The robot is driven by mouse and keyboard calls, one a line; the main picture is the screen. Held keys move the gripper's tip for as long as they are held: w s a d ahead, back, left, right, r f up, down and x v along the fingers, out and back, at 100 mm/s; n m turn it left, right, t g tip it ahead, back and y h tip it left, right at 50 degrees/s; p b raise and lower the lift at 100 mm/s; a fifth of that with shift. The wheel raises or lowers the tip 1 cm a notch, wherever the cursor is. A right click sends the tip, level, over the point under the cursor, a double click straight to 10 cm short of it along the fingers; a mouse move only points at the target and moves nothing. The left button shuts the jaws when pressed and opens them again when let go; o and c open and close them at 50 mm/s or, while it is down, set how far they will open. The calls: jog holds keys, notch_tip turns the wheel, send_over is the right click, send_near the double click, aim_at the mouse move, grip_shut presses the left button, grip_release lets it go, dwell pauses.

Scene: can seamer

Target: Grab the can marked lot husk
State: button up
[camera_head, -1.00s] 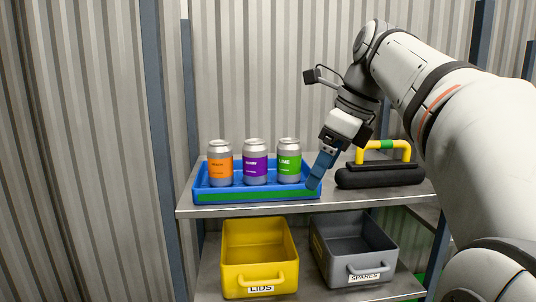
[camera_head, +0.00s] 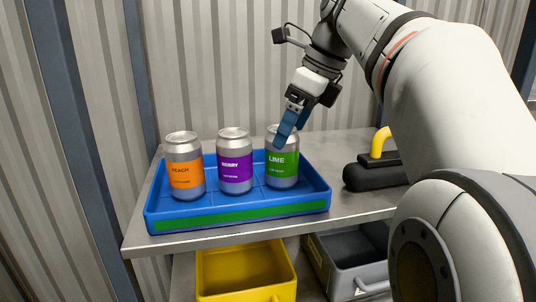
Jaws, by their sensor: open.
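Three silver cans stand upright in a row in a blue tray (camera_head: 237,217). The orange-labelled PEACH can (camera_head: 184,170) is at the left, the purple-labelled BERRY can (camera_head: 235,165) in the middle, and the green-labelled LIME can (camera_head: 284,166) at the right. Each label has a small second line, too small to read surely, so I cannot tell which is lot husk. My gripper (camera_head: 281,138) is open and empty, its blue fingers pointing down. It overlaps the top of the LIME can in the picture; whether it touches cannot be told.
The tray sits on a grey metal shelf (camera_head: 346,206). A black object with a yellow handle (camera_head: 379,144) is at the right. Below are a yellow bin (camera_head: 247,287) and a grey bin (camera_head: 345,279). A corrugated wall stands behind.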

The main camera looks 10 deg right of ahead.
aim_at(282, 157)
jog(key=x, duration=0.5)
jog(key=shift+w+a+f, duration=0.15)
jog(key=shift+w+a, duration=0.2)
jog(key=shift+w, duration=0.05)
jog(key=shift+a+f, duration=0.1)
jog(key=shift+f, duration=0.2)
jog(key=c, duration=1.2)
jog(key=shift+c, duration=0.4)
jog(key=shift+r, duration=0.15)
